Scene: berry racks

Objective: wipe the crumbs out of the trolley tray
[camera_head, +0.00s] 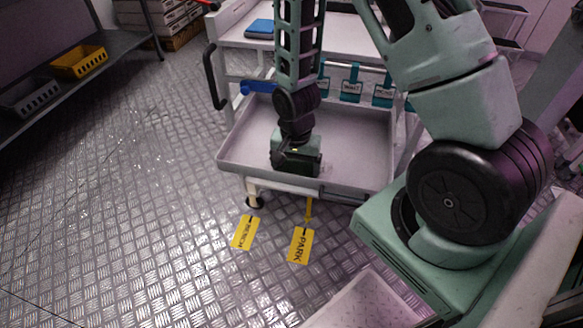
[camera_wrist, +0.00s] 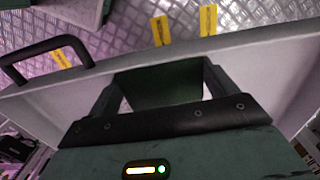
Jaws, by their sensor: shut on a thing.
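The trolley tray (camera_head: 240,140) is a shallow pale grey tray with raised walls, on the lower level of the white trolley. Its wall also shows in the wrist view (camera_wrist: 270,65). My gripper (camera_head: 296,172) points down into the tray near its front wall. In the wrist view my gripper (camera_wrist: 160,72) is shut on a dark green block (camera_wrist: 163,88), which fills the space between the fingers. I cannot tell whether the block touches the tray floor. I cannot make out any crumbs; my gripper and arm hide part of the tray floor.
Teal tags (camera_head: 351,88) hang from a rail behind the tray. A blue item (camera_head: 259,29) lies on the trolley's upper shelf. A black handle (camera_head: 213,76) sticks out at the left. Yellow floor labels (camera_head: 301,246) lie in front. The metal floor at left is clear.

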